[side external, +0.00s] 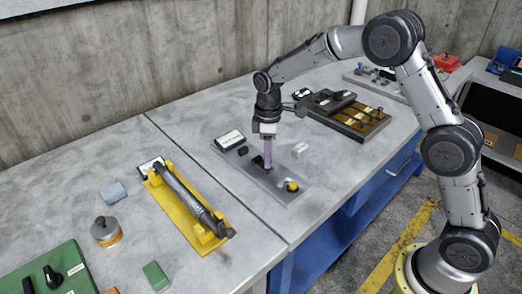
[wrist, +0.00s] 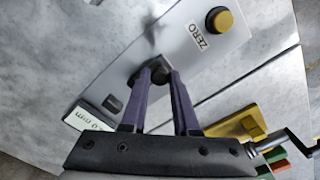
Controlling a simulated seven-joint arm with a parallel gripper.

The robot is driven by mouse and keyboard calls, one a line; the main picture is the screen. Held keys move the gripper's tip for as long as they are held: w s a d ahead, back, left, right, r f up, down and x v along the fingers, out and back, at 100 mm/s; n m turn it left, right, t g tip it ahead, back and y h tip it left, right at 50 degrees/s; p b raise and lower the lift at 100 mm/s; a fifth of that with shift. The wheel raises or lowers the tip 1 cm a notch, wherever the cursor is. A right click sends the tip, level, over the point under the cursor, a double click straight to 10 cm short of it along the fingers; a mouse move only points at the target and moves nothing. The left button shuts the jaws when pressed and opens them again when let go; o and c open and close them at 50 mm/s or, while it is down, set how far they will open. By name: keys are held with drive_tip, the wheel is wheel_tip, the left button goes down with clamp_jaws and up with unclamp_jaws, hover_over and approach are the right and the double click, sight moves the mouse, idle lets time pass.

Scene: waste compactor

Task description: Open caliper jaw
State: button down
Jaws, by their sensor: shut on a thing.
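The caliper station is a grey plate (side external: 270,178) on the bench, with a small display (side external: 229,139) at its back left and a yellow button (side external: 291,186) at its front right. In the wrist view the yellow button (wrist: 220,20) is labelled ZERO, and the display (wrist: 85,121) shows partly, ending in "mm". My gripper (side external: 267,166) points down at the middle of the plate. In the wrist view my gripper (wrist: 161,73) is shut on a dark knob (wrist: 160,76), mostly hidden between the purple fingers. Whether it is joined to the caliper jaw is hidden.
A small black block (wrist: 112,103) sits on the plate beside the display. A yellow fixture (side external: 187,208) with a dark cylinder stands left, and a dark tray (side external: 343,115) stands behind right.

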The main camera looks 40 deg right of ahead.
drive_tip(key=c, duration=0.7)
unclamp_jaws()
drive_tip(key=shift+o, duration=0.2)
drive_tip(key=shift+r, duration=0.15)
wheel_tip(320, 180, up, 14)
drive_tip(key=shift+f, duration=0.2)
drive_tip(key=shift+s, duration=0.1)
